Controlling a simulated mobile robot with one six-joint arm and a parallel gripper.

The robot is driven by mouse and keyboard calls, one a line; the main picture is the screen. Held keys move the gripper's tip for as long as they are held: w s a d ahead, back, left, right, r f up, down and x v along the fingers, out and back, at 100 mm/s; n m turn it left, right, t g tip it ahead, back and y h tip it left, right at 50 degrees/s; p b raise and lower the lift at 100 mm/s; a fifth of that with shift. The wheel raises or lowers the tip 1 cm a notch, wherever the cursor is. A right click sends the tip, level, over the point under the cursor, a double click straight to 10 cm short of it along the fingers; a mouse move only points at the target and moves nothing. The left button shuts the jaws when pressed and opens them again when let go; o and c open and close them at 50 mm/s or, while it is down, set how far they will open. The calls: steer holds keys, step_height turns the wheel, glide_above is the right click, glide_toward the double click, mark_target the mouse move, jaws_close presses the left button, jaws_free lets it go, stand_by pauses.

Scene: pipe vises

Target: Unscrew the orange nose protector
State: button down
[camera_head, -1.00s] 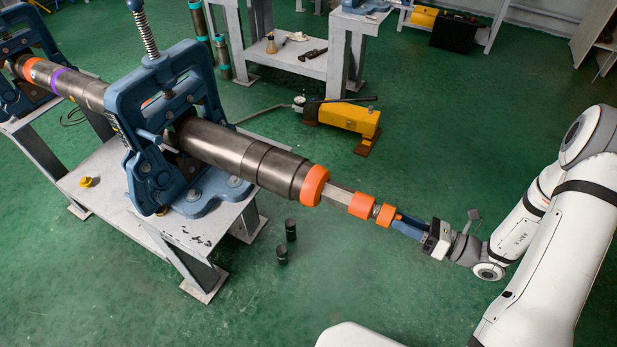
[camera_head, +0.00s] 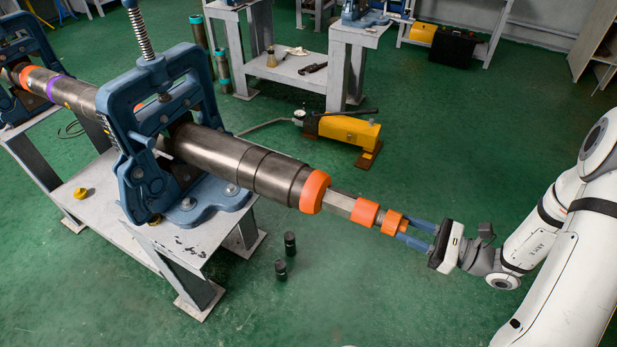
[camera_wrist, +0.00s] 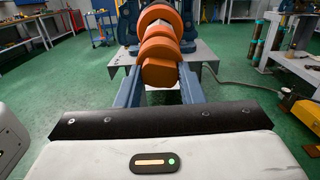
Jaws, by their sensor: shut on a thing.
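The orange nose protector (camera_head: 393,222) is at the free right end of the pipe tool (camera_head: 245,163), behind another orange ring (camera_head: 366,213) with a short bare metal section between them. My gripper (camera_head: 404,230) reaches in from the right with its two blue fingers on either side of the protector, shut on it. In the wrist view the protector (camera_wrist: 160,72) sits between the two finger ends of my gripper (camera_wrist: 160,66), roughly in line with them. Whether any thread is exposed behind it cannot be told.
A blue pipe vise (camera_head: 150,130) clamps the tool on a grey metal table (camera_head: 190,240). Two dark cylinders (camera_head: 290,244) stand on the green floor beside it. A yellow pump (camera_head: 345,130) stands on the floor behind. The floor below my gripper is clear.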

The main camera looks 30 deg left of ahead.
steer(key=n+b, duration=1.4)
steer(key=b, duration=0.1)
steer(key=shift+s+f+g+b, duration=0.1)
steer(key=shift+f+g+b, duration=0.05)
steer(key=shift+g+b, duration=0.2)
steer(key=c, duration=1.1)
jaws_free()
steer(key=shift+o, duration=0.2)
steer(key=shift+d, duration=0.1)
